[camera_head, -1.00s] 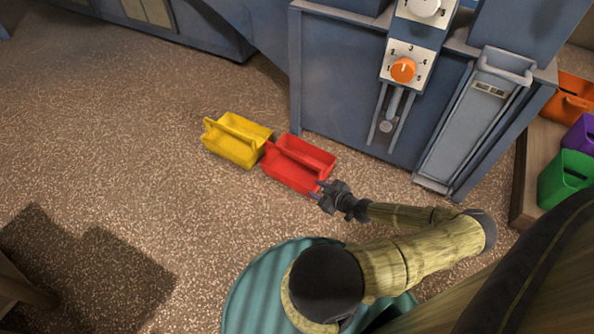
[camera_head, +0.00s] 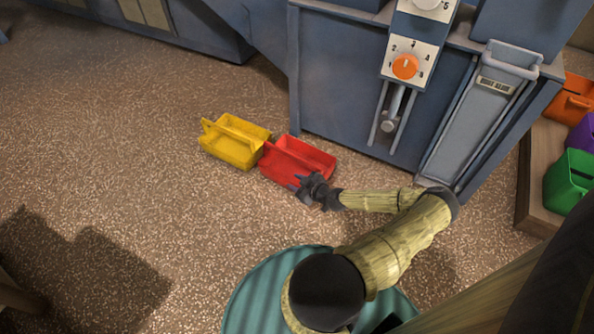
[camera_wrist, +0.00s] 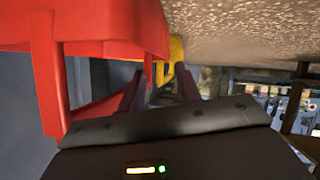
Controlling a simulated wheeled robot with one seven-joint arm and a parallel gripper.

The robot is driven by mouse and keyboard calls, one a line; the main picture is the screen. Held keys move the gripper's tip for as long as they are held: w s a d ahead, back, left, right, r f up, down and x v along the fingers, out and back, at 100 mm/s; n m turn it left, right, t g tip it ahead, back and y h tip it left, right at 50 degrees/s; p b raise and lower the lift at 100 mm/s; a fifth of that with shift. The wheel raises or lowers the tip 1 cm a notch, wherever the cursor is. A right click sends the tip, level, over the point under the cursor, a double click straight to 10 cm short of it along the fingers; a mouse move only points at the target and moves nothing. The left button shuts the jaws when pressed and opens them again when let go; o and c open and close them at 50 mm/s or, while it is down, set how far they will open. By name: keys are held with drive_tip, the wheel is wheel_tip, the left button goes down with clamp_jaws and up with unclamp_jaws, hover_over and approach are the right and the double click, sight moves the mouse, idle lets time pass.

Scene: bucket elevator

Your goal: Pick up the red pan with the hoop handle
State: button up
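The red pan (camera_head: 300,153) with its hoop handle sits on the speckled floor in front of the blue-grey machine. Its far end lies close to the yellow pan (camera_head: 236,146). My gripper (camera_head: 303,186) is at the red pan's near right side, partly covering it. In the wrist view the red pan (camera_wrist: 85,25) fills the upper left, close beside my fingers. The two dark fingers (camera_wrist: 158,85) are apart, with a gap between them. I see nothing held in the gap; a yellow part (camera_wrist: 176,50) shows beyond the fingertips.
The machine (camera_head: 340,75) with an orange dial (camera_head: 405,67) stands behind the pans. A wooden shelf (camera_head: 537,185) at the right holds green (camera_head: 570,180), purple and orange pans. Open floor (camera_head: 120,130) lies to the left.

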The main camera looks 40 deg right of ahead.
sight(285, 179)
drive_tip(key=shift+w+f, duration=0.15)
drive_tip(key=shift+w, duration=0.25)
drive_tip(key=b+x, duration=0.1)
drive_tip(key=x, duration=0.1)
drive_tip(key=b+x, duration=0.2)
drive_tip(key=shift+a+f+b, duration=0.25)
drive_tip(key=shift+f+b, duration=0.05)
drive_tip(key=shift+f, duration=0.25)
drive_tip(key=shift+w, duration=0.3)
